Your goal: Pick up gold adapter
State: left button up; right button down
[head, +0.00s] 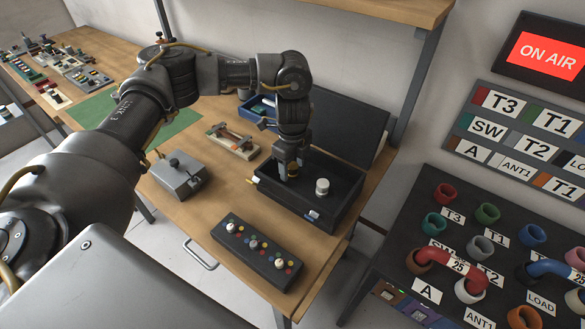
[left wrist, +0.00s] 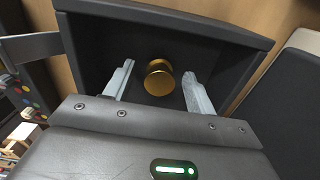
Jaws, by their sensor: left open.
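The gold adapter (left wrist: 159,78) is a short golden cylinder in the black open case, between the fingers of my left gripper in the left wrist view. In the head view a bit of the adapter (head: 293,170) shows beside the fingertips. My left gripper (head: 287,171) points down into the case (head: 334,223). In the left wrist view the gripper (left wrist: 157,85) is open, with a gap on each side of the adapter. The case wall (left wrist: 170,16) shows beyond it. A silver-white cylinder (head: 322,187) stands in the case to the right. My right gripper is not in view.
The case lid (head: 345,125) stands open behind. A black box with coloured knobs (head: 258,252) lies in front, a grey metal box (head: 180,175) to the left. A blue bin (head: 258,108) is behind. A patch panel (head: 500,250) is at right.

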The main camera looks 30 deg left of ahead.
pick_arm(q)
jog(key=shift+f, duration=0.6)
jog(key=c, duration=1.1)
jog(key=shift+r, duration=0.2)
